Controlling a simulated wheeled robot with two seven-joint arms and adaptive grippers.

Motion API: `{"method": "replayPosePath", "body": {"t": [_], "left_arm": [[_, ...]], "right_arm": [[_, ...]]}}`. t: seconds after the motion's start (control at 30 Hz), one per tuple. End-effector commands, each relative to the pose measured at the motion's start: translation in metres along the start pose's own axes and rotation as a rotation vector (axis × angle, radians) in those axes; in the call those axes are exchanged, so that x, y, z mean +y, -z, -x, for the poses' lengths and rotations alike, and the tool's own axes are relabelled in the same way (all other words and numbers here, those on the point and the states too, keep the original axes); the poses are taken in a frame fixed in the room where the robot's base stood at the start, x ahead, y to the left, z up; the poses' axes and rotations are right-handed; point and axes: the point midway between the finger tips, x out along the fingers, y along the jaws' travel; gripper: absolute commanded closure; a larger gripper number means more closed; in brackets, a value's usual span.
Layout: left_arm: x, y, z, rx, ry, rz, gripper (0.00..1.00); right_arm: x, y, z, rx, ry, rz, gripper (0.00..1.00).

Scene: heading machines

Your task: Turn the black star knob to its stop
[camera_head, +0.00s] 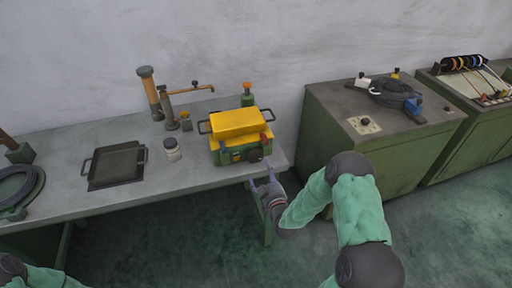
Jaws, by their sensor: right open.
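The black star knob (255,156) sits on the front face of a small green machine with a yellow cover (238,123), at the right end of the grey workbench. It looks like a small dark round shape, and its turn angle is too small to read. My right gripper (262,177) is open and empty, just below and slightly right of the knob in the picture. Its two fingertips point up toward the machine near the bench's front edge. They look apart from the knob. My left gripper is out of view; only part of my left arm shows at bottom left.
A green cabinet (345,112) stands to the right, past a gap.

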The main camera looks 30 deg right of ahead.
Motion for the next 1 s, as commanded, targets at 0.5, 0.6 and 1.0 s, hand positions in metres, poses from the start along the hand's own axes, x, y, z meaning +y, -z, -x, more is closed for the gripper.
{"method": "replayPosePath", "body": {"t": [0.5, 0.6, 1.0], "left_arm": [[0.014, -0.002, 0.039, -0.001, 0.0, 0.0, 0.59], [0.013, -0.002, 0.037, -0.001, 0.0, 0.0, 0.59], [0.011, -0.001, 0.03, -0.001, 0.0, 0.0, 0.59]], "right_arm": [[-0.002, -0.005, -0.006, 0.011, 0.011, 0.019, 0.07], [-0.003, -0.005, -0.02, 0.012, 0.012, 0.019, 0.07], [-0.004, -0.004, -0.086, 0.01, 0.011, 0.018, 0.07]]}}
